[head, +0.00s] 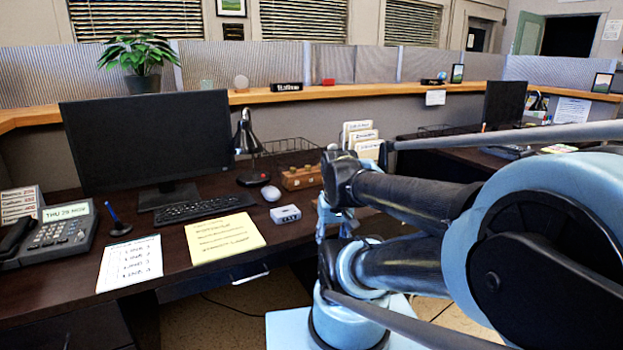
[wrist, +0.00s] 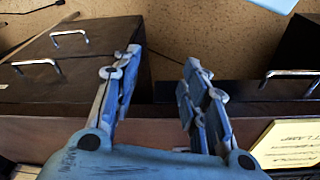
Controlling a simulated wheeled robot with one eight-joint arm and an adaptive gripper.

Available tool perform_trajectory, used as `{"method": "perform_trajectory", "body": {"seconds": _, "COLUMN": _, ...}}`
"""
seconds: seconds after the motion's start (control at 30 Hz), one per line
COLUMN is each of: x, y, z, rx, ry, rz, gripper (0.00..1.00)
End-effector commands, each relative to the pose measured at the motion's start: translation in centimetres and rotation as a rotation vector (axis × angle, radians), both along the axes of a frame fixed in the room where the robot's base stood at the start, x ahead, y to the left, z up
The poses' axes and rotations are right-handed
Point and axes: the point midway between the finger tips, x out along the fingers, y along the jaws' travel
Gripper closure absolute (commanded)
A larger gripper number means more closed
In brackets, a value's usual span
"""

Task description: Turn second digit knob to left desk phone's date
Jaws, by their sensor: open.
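The left desk phone (head: 55,238) stands at the far left of the desk. Its tilted display (head: 67,211) seems to read THU 28 NOV, but the digits are blurred. A wooden block with small knobs on top (head: 300,178) stands at the back right of the desk. A small white box with dark markings (head: 286,214) lies in front of it; I cannot read it. My gripper (wrist: 163,65) is open and empty, its fingers apart over the desk's front edge and drawers in the wrist view. In the head view it is partly hidden by my arm, right of the white box.
A yellow note sheet (head: 224,237), a white list (head: 130,263), a keyboard (head: 188,207), a mouse (head: 271,193), a pen stand (head: 118,226), a monitor (head: 150,140) and a lamp (head: 248,140) occupy the desk. Drawer handles (wrist: 292,73) stick out below the desk edge.

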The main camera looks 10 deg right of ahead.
Motion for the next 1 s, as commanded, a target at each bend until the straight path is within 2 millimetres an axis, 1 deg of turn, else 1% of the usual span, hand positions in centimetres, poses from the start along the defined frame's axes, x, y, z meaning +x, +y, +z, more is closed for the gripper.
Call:
{"method": "perform_trajectory", "body": {"seconds": 0.3, "x": 0.0, "y": 0.0, "z": 0.0, "rx": 0.000, "ry": 0.000, "rz": 0.000, "gripper": 0.60}}
{"method": "perform_trajectory", "body": {"seconds": 0.37, "x": -0.6, "y": 0.0, "z": 0.6, "rx": 0.000, "ry": -0.009, "rz": 0.001, "gripper": 0.60}}
{"method": "perform_trajectory", "body": {"seconds": 0.47, "x": -0.1, "y": 0.0, "z": 1.7, "rx": -0.002, "ry": -0.008, "rz": 0.009, "gripper": 0.60}}
{"method": "perform_trajectory", "body": {"seconds": 0.57, "x": 1.6, "y": -0.1, "z": 3.7, "rx": -0.006, "ry": 0.001, "rz": 0.025, "gripper": 0.60}}
{"method": "perform_trajectory", "body": {"seconds": 0.67, "x": 3.6, "y": -0.2, "z": 6.4, "rx": -0.011, "ry": 0.012, "rz": 0.051, "gripper": 0.60}}
{"method": "perform_trajectory", "body": {"seconds": 0.8, "x": 6.9, "y": -0.4, "z": 9.9, "rx": -0.017, "ry": 0.028, "rz": 0.085, "gripper": 0.60}}
{"method": "perform_trajectory", "body": {"seconds": 1.0, "x": 11.9, "y": -0.8, "z": 14.2, "rx": -0.025, "ry": 0.051, "rz": 0.135, "gripper": 0.60}}
